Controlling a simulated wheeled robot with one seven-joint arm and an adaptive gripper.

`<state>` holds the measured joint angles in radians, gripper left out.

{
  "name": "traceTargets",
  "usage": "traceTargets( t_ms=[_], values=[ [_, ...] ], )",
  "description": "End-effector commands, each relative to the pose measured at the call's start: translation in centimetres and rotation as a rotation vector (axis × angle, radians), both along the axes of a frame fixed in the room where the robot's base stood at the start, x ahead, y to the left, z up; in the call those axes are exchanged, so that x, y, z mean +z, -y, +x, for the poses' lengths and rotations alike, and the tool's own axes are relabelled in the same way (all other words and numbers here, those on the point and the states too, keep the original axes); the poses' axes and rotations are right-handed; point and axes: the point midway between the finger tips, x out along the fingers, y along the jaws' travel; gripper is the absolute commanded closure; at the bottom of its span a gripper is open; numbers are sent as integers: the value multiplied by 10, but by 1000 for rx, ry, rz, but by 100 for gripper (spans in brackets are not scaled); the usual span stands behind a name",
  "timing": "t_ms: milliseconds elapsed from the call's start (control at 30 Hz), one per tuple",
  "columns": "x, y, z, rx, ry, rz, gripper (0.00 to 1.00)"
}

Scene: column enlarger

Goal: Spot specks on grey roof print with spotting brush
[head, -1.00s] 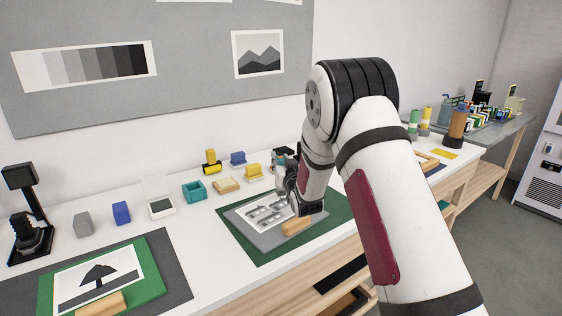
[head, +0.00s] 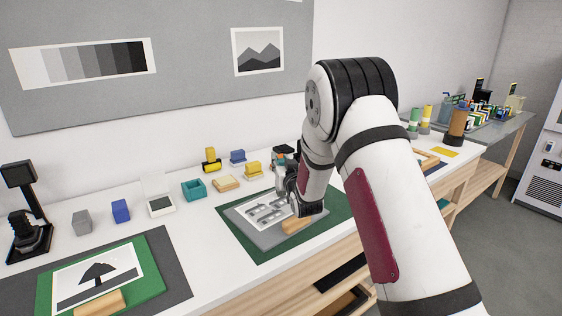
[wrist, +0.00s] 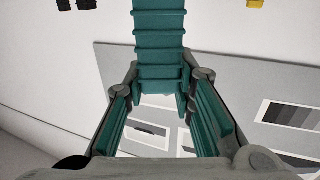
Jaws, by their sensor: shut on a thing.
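The grey roof print (head: 247,219), white-bordered with several grey shapes, lies on a grey board on a dark green mat (head: 263,257). Any specks are too small to make out. My gripper (head: 291,200) is over the print's right side in the head view and hides part of it. In the wrist view my gripper (wrist: 162,92) is shut on a teal ribbed piece, seemingly the handle of the spotting brush (wrist: 160,45). The brush tip is not visible, so I cannot tell whether it touches the print.
A wooden block (head: 297,225) lies at the board's front right edge, close to my gripper. A teal open box (head: 193,191), a yellow block (head: 253,168) and other small things line the back. Another print (head: 95,275) lies on a green board at left.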

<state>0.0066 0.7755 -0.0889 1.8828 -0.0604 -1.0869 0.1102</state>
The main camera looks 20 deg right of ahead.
Motion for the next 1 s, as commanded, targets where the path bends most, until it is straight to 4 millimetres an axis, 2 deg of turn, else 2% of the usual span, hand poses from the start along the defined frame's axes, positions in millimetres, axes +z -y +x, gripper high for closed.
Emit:
traceTargets(
  t_ms=[1000],
  values=[
    [-9, 0, 0, 0, 2, 0, 100]
  ],
)
